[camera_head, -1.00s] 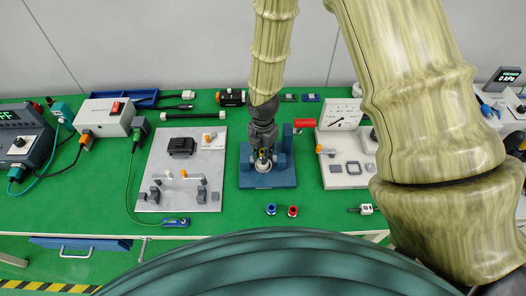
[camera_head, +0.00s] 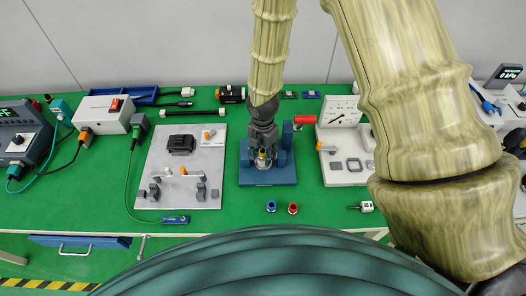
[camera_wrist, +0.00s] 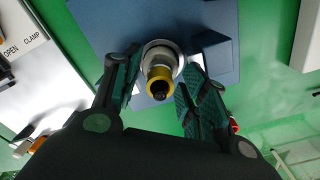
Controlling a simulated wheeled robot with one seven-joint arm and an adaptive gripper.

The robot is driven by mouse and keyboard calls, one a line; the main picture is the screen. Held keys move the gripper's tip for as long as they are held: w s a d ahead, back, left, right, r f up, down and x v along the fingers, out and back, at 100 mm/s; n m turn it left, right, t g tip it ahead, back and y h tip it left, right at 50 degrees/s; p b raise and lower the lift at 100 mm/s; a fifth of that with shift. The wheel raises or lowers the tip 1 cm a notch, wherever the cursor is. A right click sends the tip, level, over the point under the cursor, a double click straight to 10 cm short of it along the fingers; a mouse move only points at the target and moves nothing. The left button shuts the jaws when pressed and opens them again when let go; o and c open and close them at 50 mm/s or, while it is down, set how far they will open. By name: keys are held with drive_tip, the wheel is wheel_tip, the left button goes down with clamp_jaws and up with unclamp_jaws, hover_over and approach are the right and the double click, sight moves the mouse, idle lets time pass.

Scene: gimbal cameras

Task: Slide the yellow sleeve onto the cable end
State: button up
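The yellow sleeve (camera_wrist: 158,76) shows in the wrist view as a yellow ring around a dark tip that points toward the camera. Below it is a pale metal collar (camera_wrist: 177,58) on the blue fixture (camera_wrist: 220,25). In the head view the yellow sleeve (camera_head: 262,155) stands upright on the blue fixture (camera_head: 268,178). My gripper (camera_wrist: 160,70) is open, with one finger on each side of the sleeve and visible gaps between. It also shows over the fixture in the head view (camera_head: 263,154). Whether the dark tip is the cable end I cannot tell.
A red cylinder (camera_head: 305,120) is beside the fixture.

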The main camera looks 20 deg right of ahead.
wheel_tip(320, 180, up, 12)
idle(1.0)
idle(1.5)
